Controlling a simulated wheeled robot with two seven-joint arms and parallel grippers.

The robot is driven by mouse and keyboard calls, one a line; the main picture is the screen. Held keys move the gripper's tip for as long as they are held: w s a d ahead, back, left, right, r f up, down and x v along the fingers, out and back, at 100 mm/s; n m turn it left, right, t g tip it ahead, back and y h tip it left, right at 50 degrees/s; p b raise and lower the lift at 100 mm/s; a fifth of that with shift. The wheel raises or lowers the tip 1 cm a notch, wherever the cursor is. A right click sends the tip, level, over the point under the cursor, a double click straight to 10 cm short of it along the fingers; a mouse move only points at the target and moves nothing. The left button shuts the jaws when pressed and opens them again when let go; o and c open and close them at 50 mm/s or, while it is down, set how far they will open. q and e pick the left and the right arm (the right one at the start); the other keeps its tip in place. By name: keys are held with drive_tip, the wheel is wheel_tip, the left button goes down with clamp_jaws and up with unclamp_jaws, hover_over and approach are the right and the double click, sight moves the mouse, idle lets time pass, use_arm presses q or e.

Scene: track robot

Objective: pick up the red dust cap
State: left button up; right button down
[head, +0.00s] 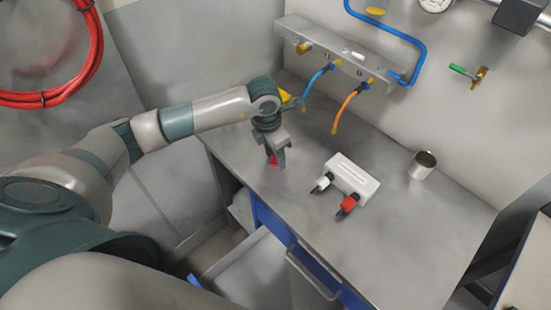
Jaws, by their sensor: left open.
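A small red piece, which looks like the red dust cap (274,161), is on the grey worktop near its left front edge. My left gripper (275,158) points down at it, with its fingers open and the red piece between or just behind them. The fingers hide part of it, and I cannot tell whether they touch it. A second red part (347,205) sits at the front of a white block to the right, beside a white one. My right gripper is not in view.
The white block (352,177) and a metal cup (422,165) stand on the worktop (400,230). Blue (318,82) and orange (345,108) hoses hang from a wall rail (335,55) behind my left gripper. An open drawer (245,270) juts out below the front edge.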

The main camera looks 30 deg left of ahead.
use_arm(q)
drive_tip(key=shift+c, duration=0.6)
clamp_jaws()
drive_tip(key=shift+r, duration=0.2)
drive_tip(key=shift+r+b, duration=0.25)
drive_tip(key=shift+b, duration=0.2)
drive_tip(key=r, duration=0.1)
drive_tip(key=r+b, duration=0.2)
drive_tip(key=shift+d+r, duration=0.15)
drive_tip(key=shift+d, duration=0.1)
drive_tip(key=d+r+b, duration=0.4)
drive_tip(key=d+r, duration=0.3)
drive_tip(key=d, duration=0.4)
drive_tip(key=shift+s+b, duration=0.3)
drive_tip(key=shift+s, duration=0.05)
